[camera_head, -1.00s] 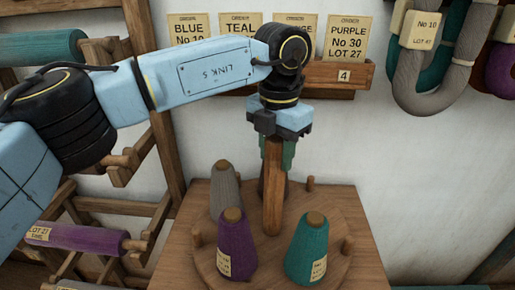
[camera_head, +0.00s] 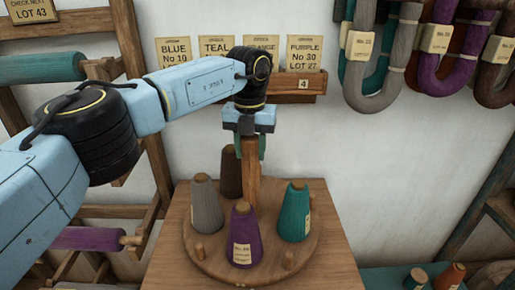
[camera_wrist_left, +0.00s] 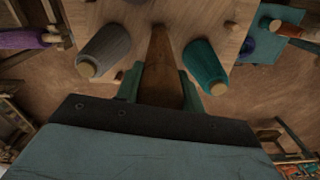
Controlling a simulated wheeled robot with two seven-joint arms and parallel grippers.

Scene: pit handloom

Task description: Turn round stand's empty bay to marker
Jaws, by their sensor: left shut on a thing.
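The round wooden stand (camera_head: 272,254) has a square upright post (camera_head: 251,180) at its centre. My left gripper (camera_head: 249,146) is shut on the post's top; in the left wrist view the post (camera_wrist_left: 161,65) lies between its green fingers. A purple cone (camera_head: 243,240) stands at the front, a teal cone (camera_head: 295,213) at right, a grey cone (camera_head: 207,207) at left and a brown cone (camera_head: 230,175) at back left, partly hidden. The back right, between brown and teal, shows no cone, though the post covers part. I cannot make out the marker. My right gripper is not in view.
The stand sits on a wooden table (camera_head: 180,272). Behind it, a wall rack (camera_head: 290,88) holds order cards. Yarn hanks (camera_head: 380,75) hang at upper right. A wooden frame with yarn rolls (camera_head: 45,68) is at left, and small spools (camera_head: 448,277) lie at lower right.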

